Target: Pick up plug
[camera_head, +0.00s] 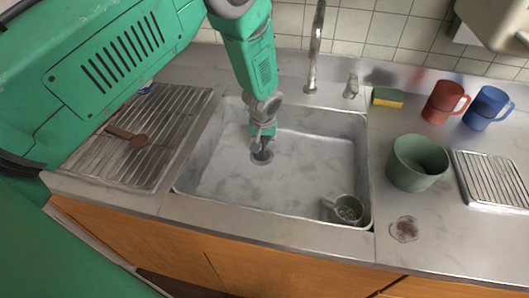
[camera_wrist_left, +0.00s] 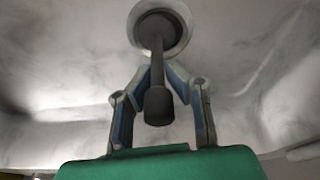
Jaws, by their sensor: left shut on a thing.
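The plug (camera_head: 262,155) is dark, with a tall stem and a thicker knob at its end. It shows at the round drain in the sink floor. In the left wrist view the plug (camera_wrist_left: 158,72) stands in front of the pale drain ring (camera_wrist_left: 180,50), its knob pointing toward my palm. My left gripper (camera_head: 263,141) reaches down into the sink over the drain. In the wrist view its two fingers (camera_wrist_left: 160,82) are closed in on the stem from both sides. Whether the plug is seated or lifted cannot be told. My right gripper is not in view.
The steel sink (camera_head: 220,185) holds a grey mug (camera_head: 345,209) at its front right. A tap (camera_head: 315,50) stands behind. A sponge (camera_head: 387,97), red mug (camera_head: 440,103), blue mug (camera_head: 484,109) and green pot (camera_head: 415,165) stand right. A brown utensil (camera_head: 128,136) lies on the left drainboard (camera_head: 150,165).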

